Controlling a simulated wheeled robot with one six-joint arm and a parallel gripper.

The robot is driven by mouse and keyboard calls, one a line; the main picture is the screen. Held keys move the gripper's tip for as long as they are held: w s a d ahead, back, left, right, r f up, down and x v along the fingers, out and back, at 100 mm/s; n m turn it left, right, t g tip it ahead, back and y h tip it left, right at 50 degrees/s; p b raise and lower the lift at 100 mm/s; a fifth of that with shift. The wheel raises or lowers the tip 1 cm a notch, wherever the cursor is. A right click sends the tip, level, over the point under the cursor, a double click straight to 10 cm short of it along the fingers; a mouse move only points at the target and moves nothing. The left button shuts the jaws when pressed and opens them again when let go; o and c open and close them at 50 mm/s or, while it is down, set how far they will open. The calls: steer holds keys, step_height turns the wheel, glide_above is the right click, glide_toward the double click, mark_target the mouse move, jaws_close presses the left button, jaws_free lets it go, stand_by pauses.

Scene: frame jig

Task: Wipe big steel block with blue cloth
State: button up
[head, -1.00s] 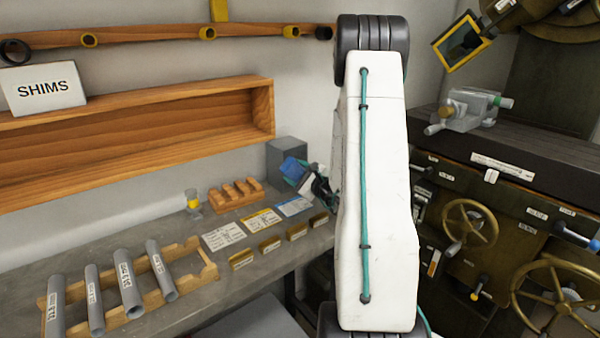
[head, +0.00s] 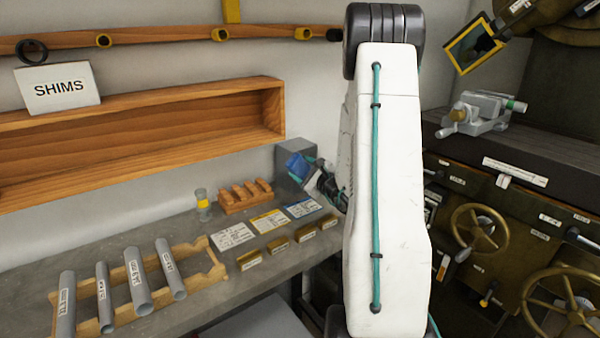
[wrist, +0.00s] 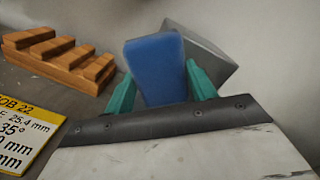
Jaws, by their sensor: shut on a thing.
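The big steel block (head: 292,157) is a grey cube on the bench at the back, against the wall. It also shows in the wrist view (wrist: 207,55), partly hidden behind the cloth. My gripper (head: 312,172) is shut on the blue cloth (head: 297,165). In the wrist view the blue cloth (wrist: 157,68) stands up between the two teal fingers (wrist: 160,92), in front of the block. I cannot tell whether the cloth touches the block.
A wooden notched rack (head: 245,195), a small jar with a yellow band (head: 203,205) and several job cards (head: 270,221) lie left of my gripper. Several brass blocks (head: 278,246) and a wooden rack of grey tubes (head: 140,280) are nearer. A wooden shelf (head: 140,128) hangs above.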

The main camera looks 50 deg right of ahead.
steer(key=s+d, duration=0.1)
steer(key=d, duration=0.8)
steer(key=shift+s+d, duration=0.25)
stand_by(0.4)
steer(key=shift+w+a, duration=0.15)
steer(key=shift+a, duration=1.05)
steer(key=shift+w+a, duration=0.2)
steer(key=shift+a, duration=1)
steer(key=shift+w+a, duration=0.15)
steer(key=shift+a, duration=1.05)
steer(key=shift+w+a, duration=0.25)
steer(key=shift+a, duration=0.6)
steer(key=shift+w+a, duration=0.2)
steer(key=shift+a, duration=0.6)
steer(key=s+a, duration=0.1)
steer(key=s, duration=0.5)
